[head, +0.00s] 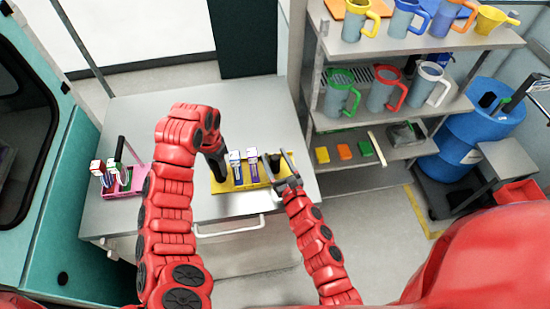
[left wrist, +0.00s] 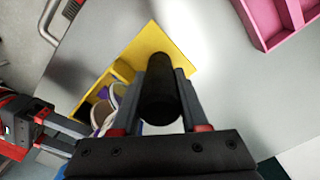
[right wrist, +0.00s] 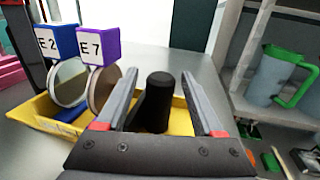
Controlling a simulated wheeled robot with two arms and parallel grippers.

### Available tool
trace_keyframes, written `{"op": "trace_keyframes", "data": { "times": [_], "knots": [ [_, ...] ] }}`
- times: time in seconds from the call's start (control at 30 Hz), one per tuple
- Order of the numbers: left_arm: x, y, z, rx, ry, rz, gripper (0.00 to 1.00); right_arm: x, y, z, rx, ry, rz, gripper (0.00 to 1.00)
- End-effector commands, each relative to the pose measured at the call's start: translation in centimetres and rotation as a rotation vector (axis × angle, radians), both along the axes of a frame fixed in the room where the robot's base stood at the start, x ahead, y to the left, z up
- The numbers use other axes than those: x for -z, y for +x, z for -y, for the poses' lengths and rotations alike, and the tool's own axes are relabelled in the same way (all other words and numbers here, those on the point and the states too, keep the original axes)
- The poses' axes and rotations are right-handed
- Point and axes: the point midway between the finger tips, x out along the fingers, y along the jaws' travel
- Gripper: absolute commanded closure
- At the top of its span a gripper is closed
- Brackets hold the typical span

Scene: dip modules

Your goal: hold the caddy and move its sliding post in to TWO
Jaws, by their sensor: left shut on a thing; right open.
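The yellow caddy (head: 240,186) stands on the grey table, with a blue-topped module marked E2 (right wrist: 60,43) and a purple-topped module marked E7 (right wrist: 98,47) in it. My left gripper (head: 219,176) is shut on an upright black post (left wrist: 160,92) at the caddy's left end. My right gripper (head: 286,168) is open at the right end. In the right wrist view its fingers (right wrist: 161,80) stand either side of another black post (right wrist: 155,98), but contact cannot be told. No mark reading TWO can be made out.
A pink caddy (head: 128,190) with modules and a black post stands at the table's left. A shelf rack (head: 395,120) with mugs and small coloured blocks rises to the right. A blue drum (head: 465,140) stands beyond it. The table's back is clear.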

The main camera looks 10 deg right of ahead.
Motion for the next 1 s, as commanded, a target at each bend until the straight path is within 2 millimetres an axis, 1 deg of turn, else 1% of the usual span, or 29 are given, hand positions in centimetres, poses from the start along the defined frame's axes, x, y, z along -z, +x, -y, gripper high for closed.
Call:
{"op": "trace_keyframes", "data": {
  "times": [0.1, 0.13, 0.27, 0.3, 0.37, 0.4, 0.5, 1.0],
  "knots": [
    [0.09, -0.06, 0.04, 0.001, 0.0, -0.001, 1.0, 0.04, -0.02, -0.01, 0.0, 0.0, 0.0, 0.31],
    [0.09, -0.05, 0.03, 0.001, 0.0, -0.001, 1.0, 0.04, -0.02, -0.01, 0.0, 0.0, 0.0, 0.35],
    [0.09, -0.05, 0.03, 0.001, 0.0, -0.001, 1.0, 0.03, -0.03, 0.0, 0.0, 0.0, 0.0, 0.58],
    [0.09, -0.05, 0.03, 0.001, 0.0, -0.001, 1.0, 0.04, -0.03, 0.0, 0.0, 0.0, 0.0, 0.65],
    [0.09, -0.05, 0.03, 0.001, 0.0, -0.001, 1.0, 0.04, -0.03, 0.0, 0.0, 0.0, 0.0, 0.76],
    [0.09, -0.05, 0.03, 0.0, 0.0, -0.001, 1.0, 0.04, -0.04, 0.0, -0.001, 0.0, 0.0, 0.83],
    [0.09, -0.05, 0.03, 0.0, 0.0, -0.001, 1.0, 0.04, -0.04, -0.01, -0.001, 0.0, 0.0, 1.0],
    [0.08, -0.03, 0.01, 0.0, 0.0, -0.001, 1.0, 0.06, -0.07, -0.02, -0.001, 0.0, 0.0, 1.0]
  ]
}}
